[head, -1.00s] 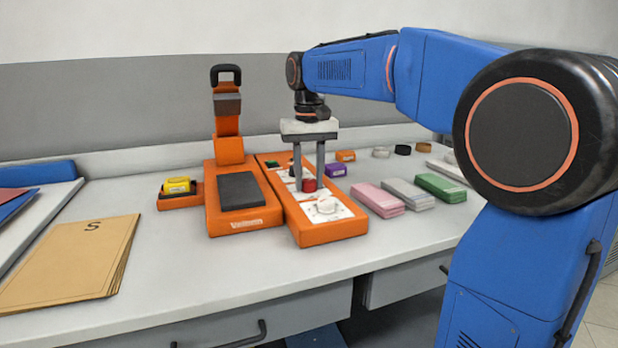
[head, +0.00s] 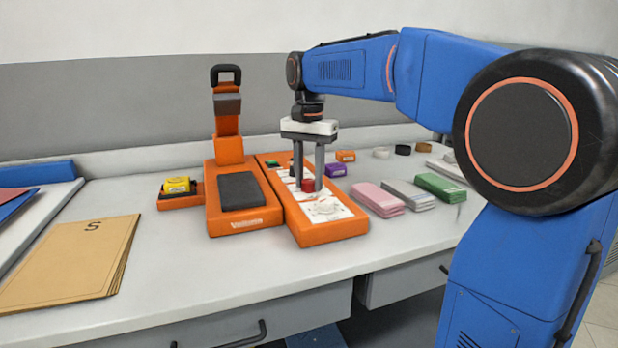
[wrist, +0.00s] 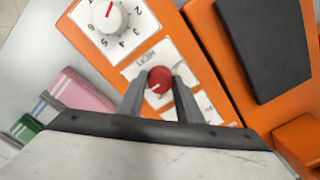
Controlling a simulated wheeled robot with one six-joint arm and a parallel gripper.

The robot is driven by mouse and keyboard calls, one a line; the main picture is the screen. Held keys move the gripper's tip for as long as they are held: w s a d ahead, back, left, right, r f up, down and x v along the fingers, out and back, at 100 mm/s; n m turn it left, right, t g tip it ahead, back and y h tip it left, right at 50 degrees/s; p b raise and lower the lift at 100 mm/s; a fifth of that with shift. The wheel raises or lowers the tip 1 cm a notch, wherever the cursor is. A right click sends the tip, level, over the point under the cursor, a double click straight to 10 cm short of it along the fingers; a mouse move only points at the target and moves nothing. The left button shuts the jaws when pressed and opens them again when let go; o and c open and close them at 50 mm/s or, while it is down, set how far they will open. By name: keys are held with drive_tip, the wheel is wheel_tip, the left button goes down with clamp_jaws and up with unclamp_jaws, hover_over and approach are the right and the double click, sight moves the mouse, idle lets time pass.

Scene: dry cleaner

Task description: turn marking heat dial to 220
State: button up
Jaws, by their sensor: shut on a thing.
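The marking heat dial is a small red knob (head: 308,185) on the orange control panel (head: 336,232). In the wrist view the red knob (wrist: 159,79) sits beside a white label reading HEAT. My gripper (head: 308,188) points down over the panel. Its two fingers (wrist: 158,92) are shut on the red knob, one on each side. The knob's pointer setting and most of its scale cannot be read; the fingers cover part of the label. A larger white dial (wrist: 108,17) with a red pointer and printed numbers is on the same panel, apart from my gripper.
An orange press with a dark pad (head: 240,190) and upright handle stands left of the panel. A yellow item (head: 177,185) is in an orange holder farther left. Pink (head: 378,199), grey and green stacks lie to the right. A tan folder (head: 75,262) lies front left.

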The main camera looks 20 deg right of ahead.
sight(309, 180)
idle(0.4)
drive_tip(key=o, duration=1)
drive_tip(key=shift+o, duration=0.2)
drive_tip(key=shift+r, duration=0.15)
wheel_tip(309, 180, up, 17)
